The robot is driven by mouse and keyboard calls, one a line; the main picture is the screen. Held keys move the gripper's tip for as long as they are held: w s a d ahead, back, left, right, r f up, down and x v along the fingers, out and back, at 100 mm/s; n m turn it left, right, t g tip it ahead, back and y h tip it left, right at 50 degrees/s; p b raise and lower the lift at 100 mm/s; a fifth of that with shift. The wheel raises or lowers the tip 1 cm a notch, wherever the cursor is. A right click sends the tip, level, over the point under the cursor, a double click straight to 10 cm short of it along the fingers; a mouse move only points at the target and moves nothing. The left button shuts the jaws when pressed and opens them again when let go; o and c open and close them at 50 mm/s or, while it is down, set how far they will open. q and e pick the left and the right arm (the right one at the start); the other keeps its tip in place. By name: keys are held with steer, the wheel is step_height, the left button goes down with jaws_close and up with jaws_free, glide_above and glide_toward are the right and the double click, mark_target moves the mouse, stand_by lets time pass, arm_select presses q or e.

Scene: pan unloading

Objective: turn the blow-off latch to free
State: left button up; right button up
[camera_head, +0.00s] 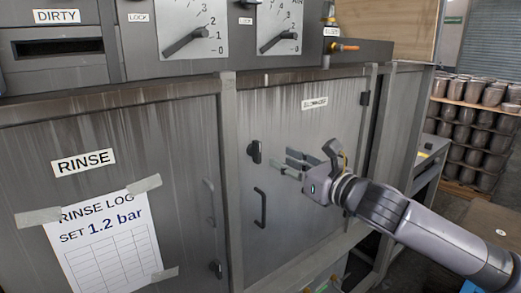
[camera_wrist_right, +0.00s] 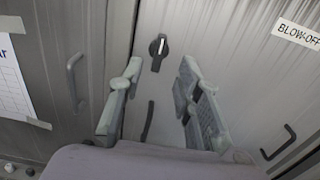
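The blow-off latch (camera_head: 254,151) is a small black knob on the left side of the door marked BLOW-OFF. In the right wrist view the latch (camera_wrist_right: 158,50) shows a white line and stands nearly upright, slightly tilted. My right gripper (camera_head: 293,163) is in front of that door, to the right of the latch in the head view. In the right wrist view the gripper (camera_wrist_right: 158,85) is open, with the latch seen beyond and between its fingers, apart from them. Nothing is held. My left gripper is not in view.
A black handle (camera_head: 260,207) is below the latch. The RINSE door (camera_head: 110,215), with its taped log sheet (camera_head: 108,243), is to the left. Dials (camera_head: 280,30) are above. A pipe fitting with an orange part (camera_head: 345,47) juts out at the upper right. Stacked pots (camera_head: 480,125) stand far right.

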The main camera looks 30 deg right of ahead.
mark_target(260, 148)
steer(key=w+p, duration=0.1)
steer(key=w, duration=0.1)
steer(key=w+p, duration=0.1)
steer(key=w, duration=0.2)
steer(key=shift+w+r, duration=0.2)
steer(key=shift+w, duration=0.05)
steer(key=shift+w+a+p, duration=0.2)
steer(key=shift+w+p, duration=0.15)
steer(key=shift+w, duration=0.3)
steer(key=shift+w+p, duration=0.5)
steer(key=shift+w, duration=0.3)
steer(key=shift+w+a+f, duration=0.1)
steer(key=shift+w+f, duration=0.1)
steer(key=shift+w, duration=0.4)
steer(key=shift+c, duration=0.4)
jaws_close()
